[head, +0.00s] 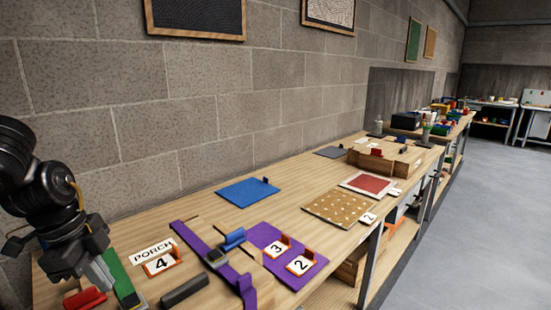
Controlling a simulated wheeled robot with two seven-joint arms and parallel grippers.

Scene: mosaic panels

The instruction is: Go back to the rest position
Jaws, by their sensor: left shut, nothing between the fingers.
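My left gripper (104,275) is at the lower left of the head view, pointing down over a green panel (120,279) near the table's front left. Its fingers are shut with nothing between them. The gripper partly hides the green panel, and I cannot tell whether it touches it. My right gripper is not in view.
Around it on the wooden workbench (209,213) are a red block (85,298), a dark bar (185,291), a "PORCH" card (153,251), a purple strap (193,238) and a purple mat (268,236). A blue mat (248,191) lies behind. A block wall (215,100) borders the bench.

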